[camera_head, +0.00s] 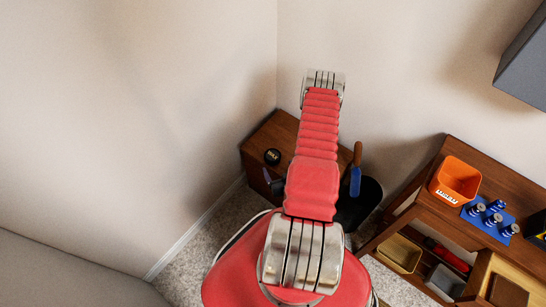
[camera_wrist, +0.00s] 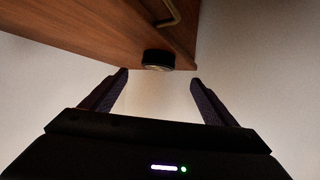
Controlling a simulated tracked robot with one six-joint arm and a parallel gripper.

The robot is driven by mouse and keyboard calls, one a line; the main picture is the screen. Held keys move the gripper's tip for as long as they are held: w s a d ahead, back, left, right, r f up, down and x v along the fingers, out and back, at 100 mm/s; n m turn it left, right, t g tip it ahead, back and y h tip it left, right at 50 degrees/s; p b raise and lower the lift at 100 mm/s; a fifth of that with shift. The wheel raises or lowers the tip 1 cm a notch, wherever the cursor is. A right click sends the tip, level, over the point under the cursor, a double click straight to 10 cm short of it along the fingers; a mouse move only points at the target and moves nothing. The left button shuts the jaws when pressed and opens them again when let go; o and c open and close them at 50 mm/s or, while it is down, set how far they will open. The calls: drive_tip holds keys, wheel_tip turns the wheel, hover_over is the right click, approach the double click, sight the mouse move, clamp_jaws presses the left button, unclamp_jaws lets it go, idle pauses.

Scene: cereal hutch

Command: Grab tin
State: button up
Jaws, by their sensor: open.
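A small round black tin (camera_head: 272,156) with pale marks on its top sits on a brown wooden cabinet (camera_head: 258,140) in the corner. In the wrist view, the black tin (camera_wrist: 158,59) shows at the edge of the wood, just beyond the gap between my fingertips. My gripper (camera_wrist: 160,77) is open and empty, its two dark fingers spread on either side of that gap. The tin is apart from both fingers. In the head view, my red arm hides most of the gripper and part of the cabinet.
A dark pan-like thing (camera_head: 367,194) with a brown handle (camera_head: 357,154) stands right of my arm. A wooden hutch at right holds an orange bin (camera_head: 458,178) and several metallic pieces on a blue mat (camera_head: 470,212). Walls close in the corner behind the cabinet. A brass handle (camera_wrist: 172,12) shows on the wood.

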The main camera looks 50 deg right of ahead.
sight(274, 158)
drive_tip(key=shift+x, duration=2.2)
drive_tip(key=shift+x, duration=2.6)
drive_tip(key=shift+d+r, duration=0.1)
drive_tip(key=shift+d, duration=0.1)
drive_tip(key=shift+c, duration=0.7)
drive_tip(key=c, duration=1)
